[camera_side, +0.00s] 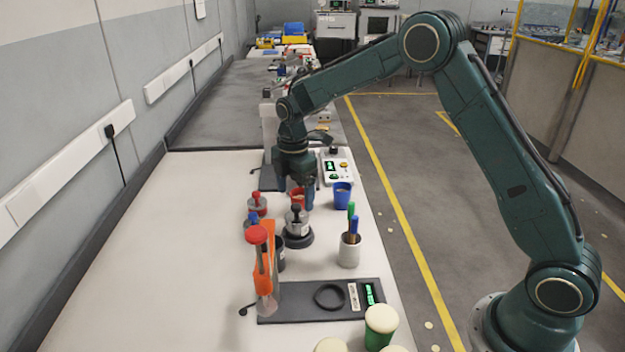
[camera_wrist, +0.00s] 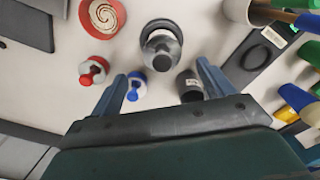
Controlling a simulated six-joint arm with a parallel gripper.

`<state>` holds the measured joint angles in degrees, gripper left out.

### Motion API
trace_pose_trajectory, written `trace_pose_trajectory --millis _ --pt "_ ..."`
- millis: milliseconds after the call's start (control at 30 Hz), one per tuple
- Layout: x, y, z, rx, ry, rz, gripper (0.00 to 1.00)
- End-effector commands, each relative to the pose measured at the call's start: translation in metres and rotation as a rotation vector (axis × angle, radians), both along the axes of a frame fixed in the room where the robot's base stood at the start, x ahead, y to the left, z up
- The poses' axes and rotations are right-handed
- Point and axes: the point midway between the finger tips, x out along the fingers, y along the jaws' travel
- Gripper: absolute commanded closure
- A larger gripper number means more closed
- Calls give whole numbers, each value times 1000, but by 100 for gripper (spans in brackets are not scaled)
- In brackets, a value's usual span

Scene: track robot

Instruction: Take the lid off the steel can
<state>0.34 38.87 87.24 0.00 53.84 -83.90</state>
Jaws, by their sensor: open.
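The steel can (camera_side: 297,231) stands upright on a round black base on the white bench in the side view. Its lid has a black knob (camera_side: 296,209) on top and is seated on the can. In the wrist view the can (camera_wrist: 161,40) is at the top centre, beyond the fingertips, its dark knob (camera_wrist: 161,62) towards me. My gripper (camera_side: 297,196) hangs pointing down, above and behind the can in the side view. No contact with the can or lid is visible.
Close around are a red-topped jar (camera_side: 257,204), a blue-topped jar (camera_wrist: 136,87), a dark canister (camera_side: 280,254) and a red cup (camera_wrist: 102,16). The left bench is clear.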

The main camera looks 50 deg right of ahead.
Motion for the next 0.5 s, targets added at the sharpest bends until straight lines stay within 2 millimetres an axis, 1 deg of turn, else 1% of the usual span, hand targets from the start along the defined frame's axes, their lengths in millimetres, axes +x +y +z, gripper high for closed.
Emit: trace_pose_trajectory --millis 167,400,500 --pt "-2 -1 -11 0 4 0 20" --pt "-4 -2 -39 0 4 0 20" --pt "-4 -2 -47 0 3 0 20"
